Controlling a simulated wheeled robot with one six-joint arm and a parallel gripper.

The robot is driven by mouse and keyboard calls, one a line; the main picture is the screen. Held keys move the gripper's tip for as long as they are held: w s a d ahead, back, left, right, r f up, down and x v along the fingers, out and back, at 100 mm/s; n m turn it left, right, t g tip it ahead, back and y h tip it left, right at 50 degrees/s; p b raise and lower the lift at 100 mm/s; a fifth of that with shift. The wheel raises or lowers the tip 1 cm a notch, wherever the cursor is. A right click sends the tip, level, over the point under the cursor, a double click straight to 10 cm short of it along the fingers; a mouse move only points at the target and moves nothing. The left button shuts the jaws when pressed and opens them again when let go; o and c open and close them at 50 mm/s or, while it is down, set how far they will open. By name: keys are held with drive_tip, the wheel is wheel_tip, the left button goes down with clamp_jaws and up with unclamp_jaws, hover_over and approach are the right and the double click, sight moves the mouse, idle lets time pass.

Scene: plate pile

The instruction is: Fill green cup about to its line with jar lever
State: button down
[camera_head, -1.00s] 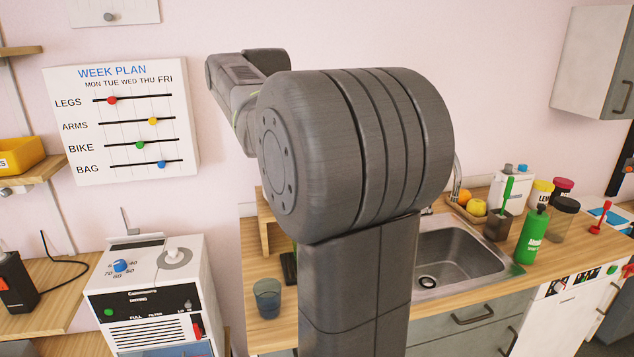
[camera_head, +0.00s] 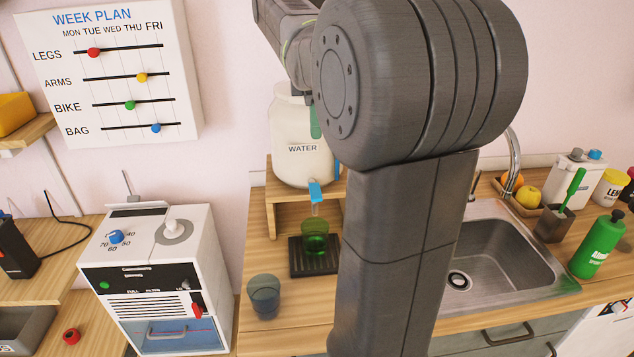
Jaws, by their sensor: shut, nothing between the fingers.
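A white jar (camera_head: 292,140) labelled WATER stands on a small wooden stand (camera_head: 270,195), partly hidden behind my arm. Its blue lever (camera_head: 315,190) is at the front, low on the jar. The green cup (camera_head: 315,238) is see-through and upright on a dark ribbed tray (camera_head: 300,268), below the lever. Its lower part looks darker green, but I cannot tell the liquid level or make out a line. A small green patch shows in front of the jar beside my arm; I cannot tell what it is. My gripper is not visible.
A blue-grey glass (camera_head: 264,296) stands at the counter's front left. The sink (camera_head: 495,262) is to the right, with a green bottle (camera_head: 597,247) beyond it. A white machine (camera_head: 160,270) stands left. My arm blocks the middle of the view.

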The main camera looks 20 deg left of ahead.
sight(317, 199)
wheel_tip(317, 199, down, 14)
drive_tip(key=shift+p, duration=0.35)
idle(0.5)
drive_tip(key=shift+s+d+f+t+b, duration=0.15)
drive_tip(key=shift+f+t+b, duration=0.3)
drive_tip(key=shift+b, duration=0.7)
drive_tip(key=t+b, duration=0.1)
drive_tip(key=b, duration=0.1)
drive_tip(key=s+f+t+y+b, duration=0.1)
drive_tip(key=b, duration=0.2)
drive_tip(key=shift+d+f+t+y, duration=0.15)
drive_tip(key=shift+d+t+y, duration=0.05)
drive_tip(key=shift+t+y, duration=0.1)
drive_tip(key=shift+r, duration=0.2)
